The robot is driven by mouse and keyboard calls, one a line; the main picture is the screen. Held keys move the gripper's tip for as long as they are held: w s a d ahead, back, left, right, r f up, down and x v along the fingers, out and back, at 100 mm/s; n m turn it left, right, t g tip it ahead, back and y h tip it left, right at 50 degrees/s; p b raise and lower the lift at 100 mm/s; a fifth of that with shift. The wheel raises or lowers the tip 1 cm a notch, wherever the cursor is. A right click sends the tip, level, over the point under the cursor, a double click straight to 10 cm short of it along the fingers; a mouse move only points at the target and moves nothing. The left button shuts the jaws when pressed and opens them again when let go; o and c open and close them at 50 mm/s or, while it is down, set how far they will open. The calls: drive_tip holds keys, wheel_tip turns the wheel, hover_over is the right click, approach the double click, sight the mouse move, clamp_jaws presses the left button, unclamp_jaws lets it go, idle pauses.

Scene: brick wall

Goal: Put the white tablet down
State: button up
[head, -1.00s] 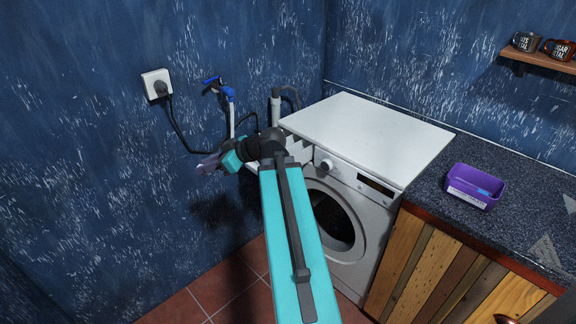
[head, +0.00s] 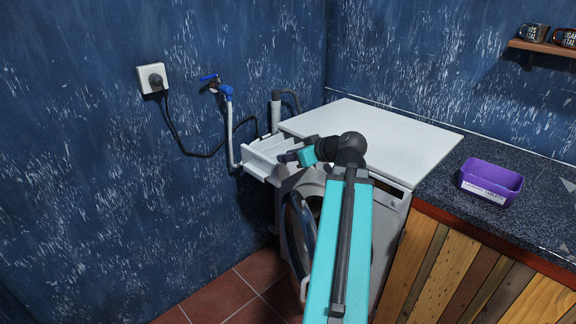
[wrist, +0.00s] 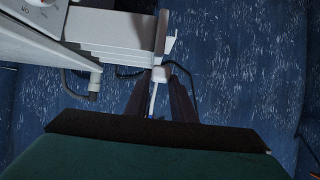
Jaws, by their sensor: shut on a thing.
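My gripper (head: 285,156) is at the open white detergent drawer (head: 262,158) of the washing machine in the head view; whether it touches the drawer is unclear. In the wrist view its two dark fingers (wrist: 160,76) are shut on a small white block, which appears to be the white tablet (wrist: 160,73). The drawer (wrist: 110,30) shows just beyond the fingertips there. The tablet cannot be made out in the head view. My arm covers part of the machine's front.
The washing machine (head: 375,137) has a clear white top, and its round door (head: 298,235) stands open. A blue-handled tap (head: 226,92) and a socket with a plug (head: 152,79) are on the wall at left. A purple box (head: 490,184) sits on the dark counter (head: 450,205).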

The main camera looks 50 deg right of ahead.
drive_tip(key=shift+w+d+r+p, duration=0.15)
drive_tip(key=shift+w+r+p, duration=0.1)
drive_tip(key=shift+p, duration=0.9)
drive_tip(key=p, duration=0.3)
drive_tip(key=shift+w+d, duration=0.25)
drive_tip(key=p, duration=0.4)
drive_tip(key=shift+w+d+p, duration=0.25)
drive_tip(key=shift+w+p, duration=0.1)
drive_tip(key=shift+p, duration=0.05)
drive_tip(key=p, duration=0.4)
drive_tip(key=shift+w+d+f, duration=0.1)
drive_tip(key=shift+w+f, duration=0.05)
drive_tip(key=shift+w, duration=0.05)
drive_tip(key=p, duration=0.3)
approach(272, 147)
drive_tip(key=w+r, duration=0.1)
drive_tip(key=w, duration=0.3)
drive_tip(key=shift+w+d, duration=0.1)
drive_tip(key=shift+w, duration=0.1)
drive_tip(key=shift+f+p, duration=0.6)
drive_tip(key=shift+f, duration=1.05)
